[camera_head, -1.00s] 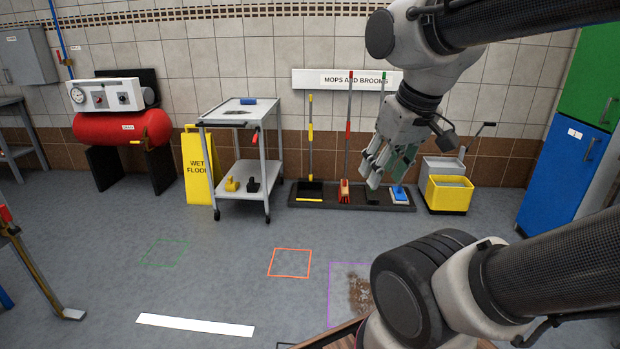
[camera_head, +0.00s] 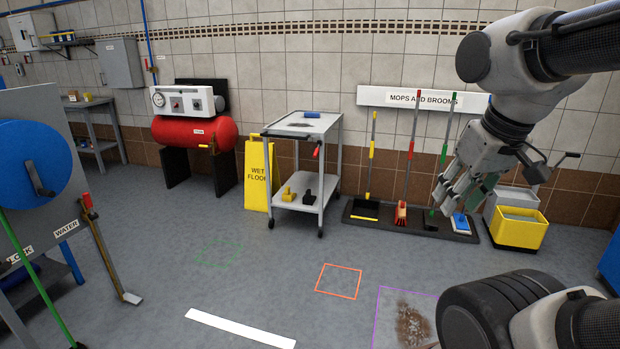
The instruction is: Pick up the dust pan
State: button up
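A dust pan (camera_head: 366,211), black with a yellow front edge and a tall yellow-and-black handle, stands upright at the left end of a black floor tray (camera_head: 395,221) under the "MOPS AND BROOMS" sign. My gripper (camera_head: 456,200) hangs at the right in the picture, fingers pointing down and left. Its fingers look spread, with nothing seen between them. In the picture it lies to the right of the dust pan, well apart from it, and overlaps the right part of the tray. No part of the dust pan is hidden by my arm.
A red broom (camera_head: 401,213), a green-handled tool (camera_head: 432,218) and a blue brush (camera_head: 460,222) share the tray. A grey cart (camera_head: 297,208) and yellow wet-floor sign (camera_head: 258,175) stand left, a yellow bucket (camera_head: 520,234) right. Floor in front is open, with brown dirt (camera_head: 412,325) in a purple outline.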

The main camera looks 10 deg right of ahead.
aim_at(366, 207)
jog(key=i+l+z, duration=0.4)
jog(key=i, duration=0.3)
jog(key=i+z, duration=0.4)
jog(key=i, duration=0.95)
jog(key=i+l+u, duration=0.1)
jog(key=i, duration=0.55)
jog(key=i+l, duration=0.1)
jog(key=i, duration=0.55)
jog(key=i+l+u, duration=0.15)
jog(key=i+u, duration=0.25)
jog(key=i, duration=0.15)
jog(key=i+l+u, duration=0.45)
jog(key=i+j, duration=0.05)
jog(key=j, duration=0.05)
